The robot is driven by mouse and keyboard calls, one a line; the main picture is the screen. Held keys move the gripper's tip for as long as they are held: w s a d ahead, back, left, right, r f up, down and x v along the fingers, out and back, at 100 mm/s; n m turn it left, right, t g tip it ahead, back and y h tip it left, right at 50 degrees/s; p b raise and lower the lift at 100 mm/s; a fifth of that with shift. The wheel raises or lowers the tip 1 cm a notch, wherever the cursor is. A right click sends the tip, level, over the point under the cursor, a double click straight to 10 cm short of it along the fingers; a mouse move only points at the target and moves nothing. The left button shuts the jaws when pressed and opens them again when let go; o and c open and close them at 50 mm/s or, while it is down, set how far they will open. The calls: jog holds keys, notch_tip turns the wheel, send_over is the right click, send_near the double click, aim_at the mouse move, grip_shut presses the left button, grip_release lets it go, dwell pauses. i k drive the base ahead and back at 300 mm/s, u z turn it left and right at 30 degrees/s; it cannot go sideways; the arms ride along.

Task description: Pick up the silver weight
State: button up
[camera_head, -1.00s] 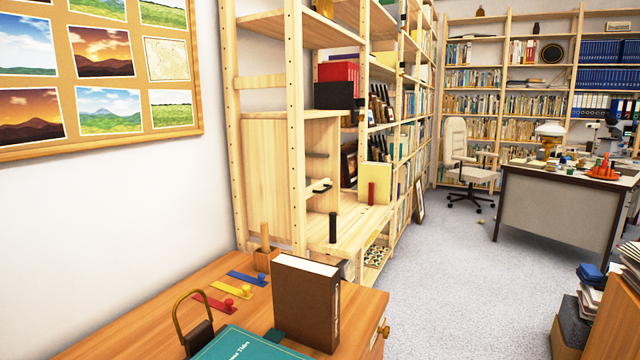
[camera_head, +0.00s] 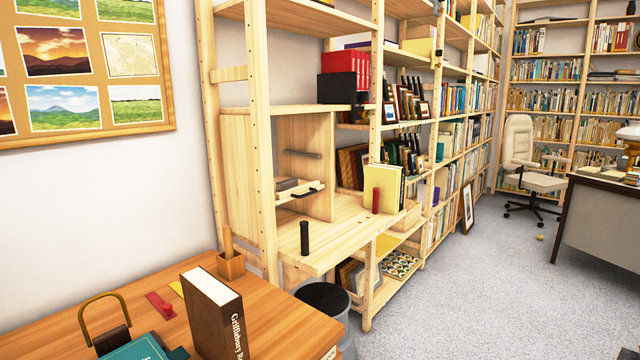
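I cannot make out a silver weight for certain in this view. A small grey block (camera_head: 287,184) lies in a pulled-out wooden tray in the shelf cabinet, too small to identify. A black cylinder (camera_head: 304,238) stands upright on the fold-out wooden shelf (camera_head: 340,240). On the wooden desk at lower left stand a brown book (camera_head: 212,315) and a black block with a brass loop handle (camera_head: 113,336). A teal book (camera_head: 140,348) is beside it, cut off by the lower edge. My gripper is not in view.
A dark round bin (camera_head: 325,298) stands between the desk (camera_head: 60,335) and the shelves. A wooden pen holder (camera_head: 231,265) is at the desk's back corner. Open carpet (camera_head: 470,300) lies to the right, with a white chair (camera_head: 530,165) and another desk (camera_head: 605,235) beyond.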

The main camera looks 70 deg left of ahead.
aim_at(283, 185)
jog(key=i, duration=0.85)
jog(key=u, duration=3.5)
jog(key=i, duration=1)
jog(key=z, duration=0.05)
